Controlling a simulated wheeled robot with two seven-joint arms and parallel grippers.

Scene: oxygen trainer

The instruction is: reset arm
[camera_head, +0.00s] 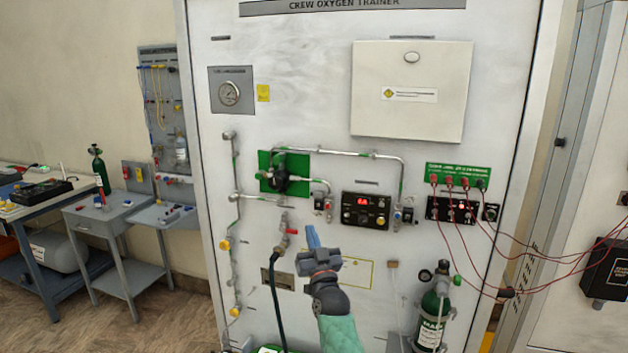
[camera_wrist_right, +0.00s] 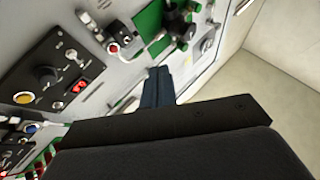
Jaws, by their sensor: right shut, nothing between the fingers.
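My right gripper (camera_head: 312,237) is in front of the lower middle of the white crew oxygen trainer panel (camera_head: 300,110). Its blue fingers point up and are closed together with nothing between them. In the right wrist view the shut fingers (camera_wrist_right: 158,86) show against the panel, and I see no contact with any fitting. The black control box with a red display (camera_head: 366,211) is to the right of the gripper, and a red-handled valve (camera_head: 283,235) is just left of it. My left gripper is not in view.
A green oxygen cylinder (camera_head: 432,315) stands at the panel's lower right. Red test leads (camera_head: 470,245) hang from a jack block. A black hose (camera_head: 274,300) hangs left of my arm. Side tables (camera_head: 100,212) stand at the left, with open floor (camera_head: 150,325) before them.

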